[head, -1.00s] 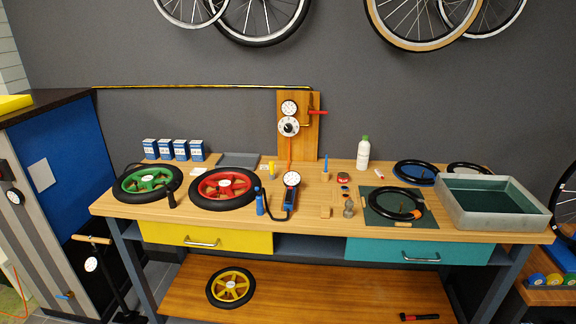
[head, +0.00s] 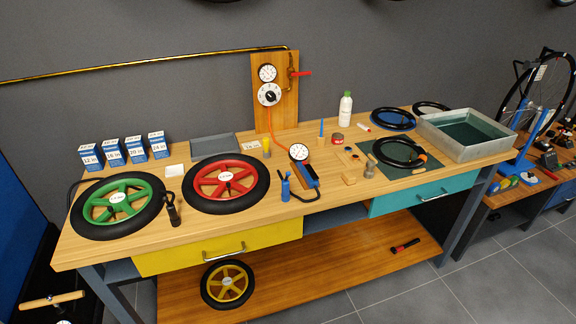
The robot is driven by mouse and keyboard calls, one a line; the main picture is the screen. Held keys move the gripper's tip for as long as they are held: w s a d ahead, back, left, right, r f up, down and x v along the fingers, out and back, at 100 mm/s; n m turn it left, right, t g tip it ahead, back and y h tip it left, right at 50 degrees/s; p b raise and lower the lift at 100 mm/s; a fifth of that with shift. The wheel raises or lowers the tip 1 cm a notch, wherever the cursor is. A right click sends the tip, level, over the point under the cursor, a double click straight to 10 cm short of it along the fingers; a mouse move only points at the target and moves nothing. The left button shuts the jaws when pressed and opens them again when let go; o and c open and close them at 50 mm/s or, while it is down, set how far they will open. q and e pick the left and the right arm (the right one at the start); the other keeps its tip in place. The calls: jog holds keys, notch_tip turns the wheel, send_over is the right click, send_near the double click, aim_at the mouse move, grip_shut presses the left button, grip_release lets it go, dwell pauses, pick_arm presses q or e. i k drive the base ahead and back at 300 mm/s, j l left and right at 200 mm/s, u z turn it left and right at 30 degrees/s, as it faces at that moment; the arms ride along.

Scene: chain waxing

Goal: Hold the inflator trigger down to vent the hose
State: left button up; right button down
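The inflator (head: 309,174) lies on the wooden bench near its middle, with a round white dial gauge (head: 299,152) at its far end and a blue body. A black hose (head: 304,198) curls from it towards an upright blue part (head: 285,188) just left of it. An orange hose (head: 282,142) runs from the gauge area up to the wall board (head: 275,88), which carries two dials and a red-handled valve (head: 300,73). The state of the inflator's trigger is too small to tell. Neither of my grippers is in view.
A red-spoked wheel (head: 226,177) and a green-spoked wheel (head: 118,199) lie left of the inflator. Small wooden blocks (head: 349,179) and a dark mat (head: 408,168) lie to its right. A grey water tray (head: 466,151) stands at the right end.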

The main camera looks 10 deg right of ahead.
aim_at(314, 175)
jog(key=j+z, duration=0.45)
jog(key=j, duration=1.65)
